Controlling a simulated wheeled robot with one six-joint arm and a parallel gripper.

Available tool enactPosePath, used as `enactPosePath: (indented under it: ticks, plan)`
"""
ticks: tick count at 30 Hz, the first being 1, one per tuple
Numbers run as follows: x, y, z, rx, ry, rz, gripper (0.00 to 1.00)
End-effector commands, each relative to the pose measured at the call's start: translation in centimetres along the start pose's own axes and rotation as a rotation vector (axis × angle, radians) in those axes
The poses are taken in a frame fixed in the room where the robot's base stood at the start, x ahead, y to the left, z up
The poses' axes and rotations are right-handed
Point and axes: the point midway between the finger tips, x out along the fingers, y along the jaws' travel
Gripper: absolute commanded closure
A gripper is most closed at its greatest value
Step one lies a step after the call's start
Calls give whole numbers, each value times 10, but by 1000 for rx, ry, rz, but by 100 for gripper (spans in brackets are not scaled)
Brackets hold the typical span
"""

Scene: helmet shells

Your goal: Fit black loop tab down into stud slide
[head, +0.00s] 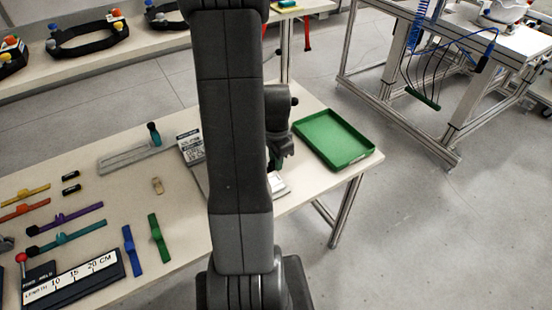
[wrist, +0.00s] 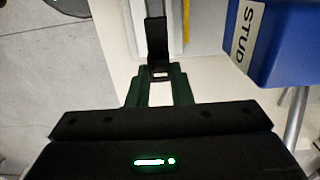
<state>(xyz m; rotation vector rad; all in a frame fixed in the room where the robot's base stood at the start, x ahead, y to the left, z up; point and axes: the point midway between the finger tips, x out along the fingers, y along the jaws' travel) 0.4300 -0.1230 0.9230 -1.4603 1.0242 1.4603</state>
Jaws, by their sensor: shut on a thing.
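In the wrist view my gripper (wrist: 160,88) has green fingers closed on the black loop tab (wrist: 157,42). The tab is a narrow black strip that extends beyond the fingertips, with a small pale patch at its lower end. A blue block (wrist: 289,45) with a white label reading STUD stands to the right, apart from the tab. I cannot make out the stud slide itself or tell whether the tab touches anything. In the head view my arm hides most of the work spot, and the fingertips and tab cannot be made out.
A green tray (head: 335,138) lies on the table's right end. Left of my arm are a length gauge (head: 75,281), a blue strip (head: 132,250), a green strip (head: 159,238) and other coloured strips. A grey plate (head: 135,156) lies farther back. A back bench holds black bands (head: 88,40).

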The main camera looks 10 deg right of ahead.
Motion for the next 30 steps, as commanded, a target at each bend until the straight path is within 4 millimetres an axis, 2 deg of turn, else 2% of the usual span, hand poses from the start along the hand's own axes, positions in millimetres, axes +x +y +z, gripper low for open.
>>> enactPosePath:
  ticks: [3,12,30]
  plan:
    - [17,0,0,0,0,0,100]
    - [40,0,0,0,0,1,100]
    - [42,0,0,0,0,0,100]
